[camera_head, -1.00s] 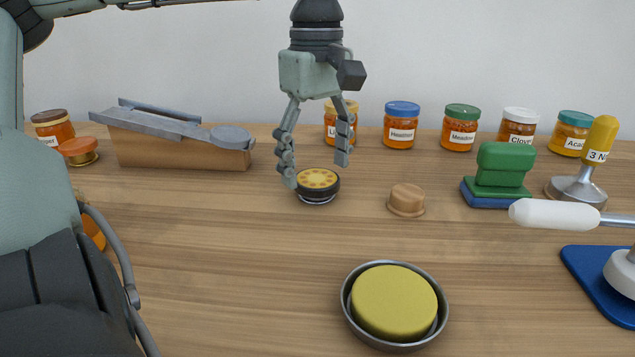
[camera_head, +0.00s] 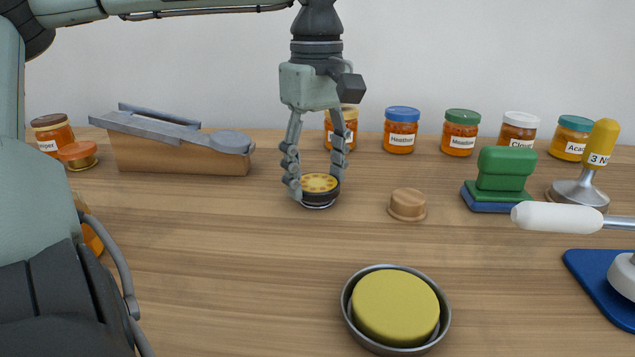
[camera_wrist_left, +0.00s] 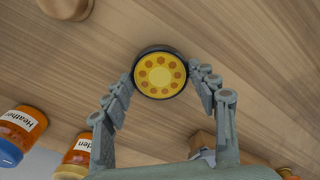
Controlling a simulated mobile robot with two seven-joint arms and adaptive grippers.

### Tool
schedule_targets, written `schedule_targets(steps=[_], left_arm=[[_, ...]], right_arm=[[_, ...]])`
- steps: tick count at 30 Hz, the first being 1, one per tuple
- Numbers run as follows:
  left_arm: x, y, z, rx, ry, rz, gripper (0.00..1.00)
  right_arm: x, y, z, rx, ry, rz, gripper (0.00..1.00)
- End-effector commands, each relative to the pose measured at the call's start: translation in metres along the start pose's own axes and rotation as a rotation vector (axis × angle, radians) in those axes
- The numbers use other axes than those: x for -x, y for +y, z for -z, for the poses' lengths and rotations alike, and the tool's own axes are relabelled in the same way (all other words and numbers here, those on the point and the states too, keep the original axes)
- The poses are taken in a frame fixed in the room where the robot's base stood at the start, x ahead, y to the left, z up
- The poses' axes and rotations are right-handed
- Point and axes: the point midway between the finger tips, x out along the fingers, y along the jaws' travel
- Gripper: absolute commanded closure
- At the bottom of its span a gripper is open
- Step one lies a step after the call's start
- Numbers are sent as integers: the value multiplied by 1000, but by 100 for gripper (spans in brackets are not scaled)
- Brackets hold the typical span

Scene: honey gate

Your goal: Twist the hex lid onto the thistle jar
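A round dark-rimmed piece with a yellow top and a ring of orange spots (camera_head: 319,184) sits on the table; it looks like the hex lid. It also shows in the left wrist view (camera_wrist_left: 160,74). My left gripper (camera_head: 318,188) points down with its fingers on either side of it, fingertips appearing to touch the rim. No label reading Thistle is legible. An orange jar (camera_head: 92,238) at the left is mostly hidden behind my arm, its label unseen. My right gripper is not in view.
Labelled honey jars, including Heather (camera_head: 401,132), line the back. A wooden cap (camera_head: 407,206), green block (camera_head: 505,168) and white-handled tool (camera_head: 556,217) stand right. A metal bowl with a yellow pad (camera_head: 395,305) is in front. A wooden box (camera_head: 182,155) stands left.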

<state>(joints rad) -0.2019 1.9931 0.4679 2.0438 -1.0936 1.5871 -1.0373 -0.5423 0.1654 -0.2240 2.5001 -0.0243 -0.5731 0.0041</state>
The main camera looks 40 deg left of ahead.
Motion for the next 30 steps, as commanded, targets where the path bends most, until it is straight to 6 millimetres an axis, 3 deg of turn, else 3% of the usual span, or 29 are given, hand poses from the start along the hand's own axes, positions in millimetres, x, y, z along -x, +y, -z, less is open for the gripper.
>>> schedule_targets(steps=[3, 30], left_arm=[[0, 0, 0, 0, 0, 0, 72], [14, 0, 0, 0, 0, 0, 72]], right_arm=[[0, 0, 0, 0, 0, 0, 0], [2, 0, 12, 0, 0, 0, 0]])
